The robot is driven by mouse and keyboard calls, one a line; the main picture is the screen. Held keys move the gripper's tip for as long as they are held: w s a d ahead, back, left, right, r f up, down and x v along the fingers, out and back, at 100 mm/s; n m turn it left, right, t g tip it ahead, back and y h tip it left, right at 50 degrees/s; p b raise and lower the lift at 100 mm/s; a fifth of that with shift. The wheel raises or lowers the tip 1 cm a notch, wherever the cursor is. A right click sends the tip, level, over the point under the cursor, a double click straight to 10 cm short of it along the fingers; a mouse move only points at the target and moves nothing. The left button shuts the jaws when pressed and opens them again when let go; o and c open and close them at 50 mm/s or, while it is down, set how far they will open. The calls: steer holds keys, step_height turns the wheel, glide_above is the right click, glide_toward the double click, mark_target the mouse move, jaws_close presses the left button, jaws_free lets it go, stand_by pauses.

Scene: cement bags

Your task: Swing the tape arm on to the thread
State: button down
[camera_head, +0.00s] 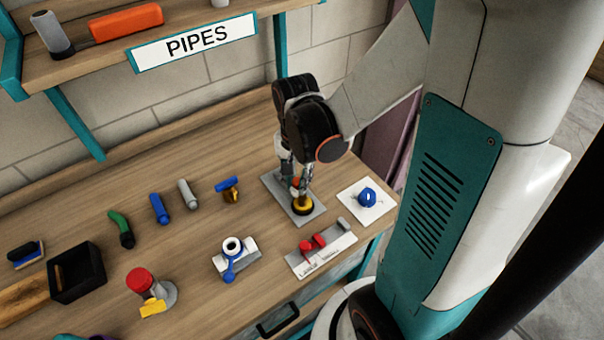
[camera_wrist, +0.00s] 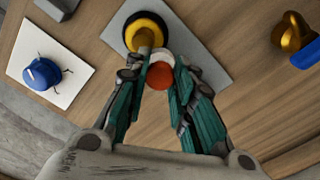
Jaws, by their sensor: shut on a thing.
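A grey plate (camera_head: 278,188) lies on the bench and bears a round yellow part with a black ring (camera_head: 302,207). The same part shows in the wrist view (camera_wrist: 146,31), with a short olive-yellow bar reaching from its middle toward my fingers. My gripper (camera_wrist: 158,80) is shut on a small white piece with a red-orange end (camera_wrist: 160,76), at the near end of that bar. This looks like the tape arm. In the head view my gripper (camera_head: 298,182) points down over the plate. I cannot make out the thread; my fingers hide part of the fixture.
A blue part on a white card (camera_head: 367,198) lies to the right. A white board with red knobs (camera_head: 321,250) is in front. A brass valve with a blue handle (camera_head: 229,188) stands left. The PIPES shelf (camera_head: 193,42) hangs behind.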

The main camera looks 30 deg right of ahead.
steer(key=shift+a+m, duration=0.4)
steer(key=shift+m, duration=0.2)
steer(key=c, duration=1.3)
jaws_free()
steer(key=shift+a, duration=0.1)
steer(key=shift+c, duration=0.2)
step_height(320, 180, up, 12)
steer(key=shift+s, duration=0.1)
